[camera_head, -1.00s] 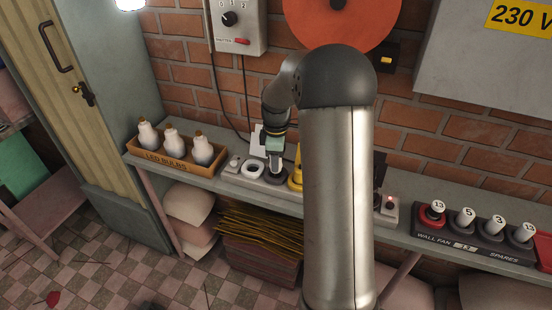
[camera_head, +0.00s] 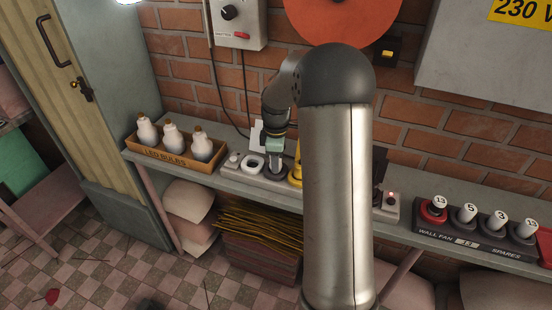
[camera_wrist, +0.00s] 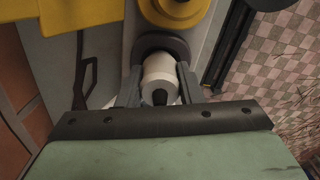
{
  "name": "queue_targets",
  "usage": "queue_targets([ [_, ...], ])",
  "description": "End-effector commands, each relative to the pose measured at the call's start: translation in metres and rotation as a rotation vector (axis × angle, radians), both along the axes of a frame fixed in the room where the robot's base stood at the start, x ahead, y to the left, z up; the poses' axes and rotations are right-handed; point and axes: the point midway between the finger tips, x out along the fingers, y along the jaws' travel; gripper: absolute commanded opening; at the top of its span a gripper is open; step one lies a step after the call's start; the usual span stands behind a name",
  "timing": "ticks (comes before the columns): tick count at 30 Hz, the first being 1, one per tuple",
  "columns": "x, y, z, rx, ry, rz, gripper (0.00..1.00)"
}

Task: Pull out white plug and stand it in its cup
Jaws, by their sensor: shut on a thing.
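The white plug (camera_wrist: 160,75) is a short white cylinder with a dark knob on its near end, seen close up in the wrist view. My gripper (camera_wrist: 158,84) is shut on it, one grey finger along each side. A dark round collar (camera_wrist: 153,46) surrounds or lies just behind the plug's far end; I cannot tell whether the plug is still seated in it. In the head view my gripper (camera_head: 275,154) is low over a dark round base (camera_head: 274,172) on the bench's strip of fittings, and the plug is too small to make out.
A yellow fitting (camera_head: 295,174) stands close to the right of my gripper, and a white ring (camera_head: 253,162) close to the left. A tray of LED bulbs (camera_head: 178,160) is further left. A rack of numbered spares (camera_head: 480,241) is at the right. The brick wall is behind.

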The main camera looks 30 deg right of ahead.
Motion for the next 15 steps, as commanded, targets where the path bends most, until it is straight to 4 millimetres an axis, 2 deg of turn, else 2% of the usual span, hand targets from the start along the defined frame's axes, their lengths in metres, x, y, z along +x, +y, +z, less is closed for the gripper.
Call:
queue_targets([
  [9,-0.0001,0.0,-0.0072,0.001,0.001,0.0,0.1],
  [10,-0.0001,0.0,-0.0066,0.0,0.0,0.0,0.38],
  [12,-0.0001,0.0,-0.0063,0.0,0.0,0.0,0.58],
  [15,-0.0001,0.0001,-0.0063,0.0,0.0,0.0,0.58],
])
